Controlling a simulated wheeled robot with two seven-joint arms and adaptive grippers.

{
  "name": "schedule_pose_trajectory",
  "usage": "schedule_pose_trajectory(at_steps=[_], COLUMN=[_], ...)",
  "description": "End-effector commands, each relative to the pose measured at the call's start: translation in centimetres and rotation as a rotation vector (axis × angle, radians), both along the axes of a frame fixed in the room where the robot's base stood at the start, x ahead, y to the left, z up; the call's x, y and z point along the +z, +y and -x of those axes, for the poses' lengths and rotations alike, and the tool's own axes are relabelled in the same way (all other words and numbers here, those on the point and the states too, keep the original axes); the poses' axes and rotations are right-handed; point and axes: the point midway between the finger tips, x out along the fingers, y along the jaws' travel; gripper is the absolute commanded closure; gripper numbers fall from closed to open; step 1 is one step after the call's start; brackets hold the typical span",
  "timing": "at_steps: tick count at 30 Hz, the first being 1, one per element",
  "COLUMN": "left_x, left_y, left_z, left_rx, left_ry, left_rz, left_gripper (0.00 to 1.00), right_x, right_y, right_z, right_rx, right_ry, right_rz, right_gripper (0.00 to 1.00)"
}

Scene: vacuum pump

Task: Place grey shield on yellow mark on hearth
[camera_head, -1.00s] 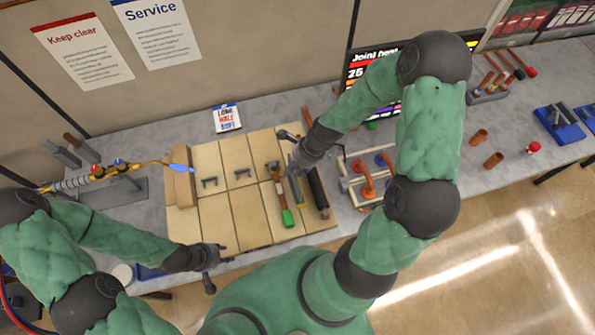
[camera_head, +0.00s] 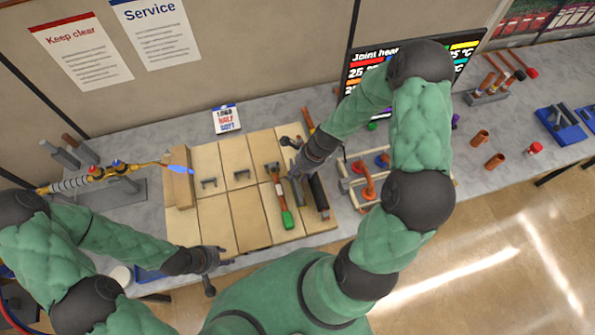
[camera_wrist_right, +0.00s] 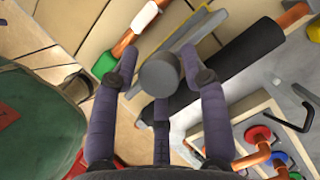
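The hearth (camera_head: 217,215) is a field of pale tan bricks on the bench. What looks like the grey shield (camera_wrist_right: 197,31) is a narrow grey plate in the right wrist view, with a rounded grey end (camera_wrist_right: 160,75) between my fingers. A yellow strip (camera_wrist_right: 206,8), likely the mark, shows along its edge. The plate lies between a green-tipped tool (camera_head: 286,219) and a black roll (camera_head: 318,192). My right gripper (camera_head: 293,178) is over it, fingers apart on both sides of the grey end. My left gripper (camera_head: 214,271) is open and empty at the front edge of the hearth.
A torch with a blue flame (camera_head: 180,169) points at the hearth from the left. A pipe frame with copper fittings (camera_head: 369,182) stands close to the right of the black roll. The hearth's front left is clear.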

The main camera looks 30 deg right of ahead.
Motion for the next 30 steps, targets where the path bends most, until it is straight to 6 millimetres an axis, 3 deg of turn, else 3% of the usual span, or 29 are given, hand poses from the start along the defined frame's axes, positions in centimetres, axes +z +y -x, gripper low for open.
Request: schedule_pose_trajectory(at_steps=[14,30], left_x=[0.4,1.1], left_y=[0.0,0.0], left_z=[0.0,0.0], left_rx=[0.000,0.000], left_ry=[0.000,0.000], left_rz=[0.000,0.000], left_gripper=[0.60,0.60], right_x=[0.8,9.6], right_y=[-0.1,-3.3], right_z=[0.0,1.7], right_rx=[-0.001,-0.002], right_ry=[-0.002,-0.004], right_rz=[0.001,0.003], right_gripper=[0.40,0.40])
